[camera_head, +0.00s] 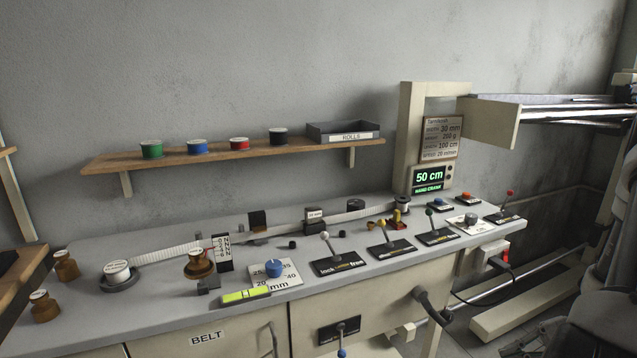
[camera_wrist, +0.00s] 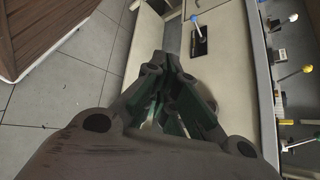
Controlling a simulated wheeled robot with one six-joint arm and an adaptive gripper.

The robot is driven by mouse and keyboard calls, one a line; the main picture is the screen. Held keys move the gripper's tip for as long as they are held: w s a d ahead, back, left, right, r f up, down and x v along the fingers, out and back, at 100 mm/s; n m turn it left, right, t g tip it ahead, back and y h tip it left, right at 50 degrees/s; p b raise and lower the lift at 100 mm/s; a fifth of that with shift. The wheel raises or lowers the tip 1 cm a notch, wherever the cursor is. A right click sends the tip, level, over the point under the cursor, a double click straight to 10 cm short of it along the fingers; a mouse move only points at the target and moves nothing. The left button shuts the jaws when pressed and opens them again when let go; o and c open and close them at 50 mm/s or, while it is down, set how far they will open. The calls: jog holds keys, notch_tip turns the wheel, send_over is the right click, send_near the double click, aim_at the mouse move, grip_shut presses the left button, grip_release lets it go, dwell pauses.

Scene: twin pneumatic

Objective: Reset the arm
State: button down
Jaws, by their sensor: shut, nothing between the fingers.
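My gripper (camera_wrist: 172,62) fills the middle of the wrist view, dark grey with green inner pads. Its fingers are together and nothing shows between them. Its tips point toward the pale cabinet front (camera_wrist: 228,75), beside a dark plate with a blue-knobbed lever (camera_wrist: 198,30). I cannot tell the distance from the tips to the cabinet. My gripper does not show in the head view.
The grey workbench (camera_head: 180,315) carries several knobbed levers, a white belt (camera_head: 180,250) and small brown bottles (camera_head: 66,265). A wooden shelf (camera_head: 220,155) holds coloured rolls. A crank handle (camera_head: 432,305) juts from the cabinet front. Tiled floor (camera_wrist: 75,80) lies left in the wrist view.

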jog(key=s+a+r+n+g+h, duration=0.1)
jog(key=s+r+n+g+h, duration=0.3)
jog(key=r, duration=0.7)
jog(key=s+r+n+h, duration=0.1)
jog(key=r+h, duration=0.4)
jog(key=r, duration=0.5)
jog(key=s+a+r+n+t+h, duration=0.1)
jog(key=a+r+n+t, duration=0.2)
jog(key=r, duration=0.3)
jog(key=s+a+r+n+t+h, duration=0.1)
jog(key=a+r+n+t+h, duration=0.1)
jog(key=r, duration=0.5)
jog(key=shift+a+n+t, duration=0.6)
jog(key=shift+a+n, duration=0.1)
jog(key=shift+a, duration=0.55)
jog(key=shift+d, duration=0.1)
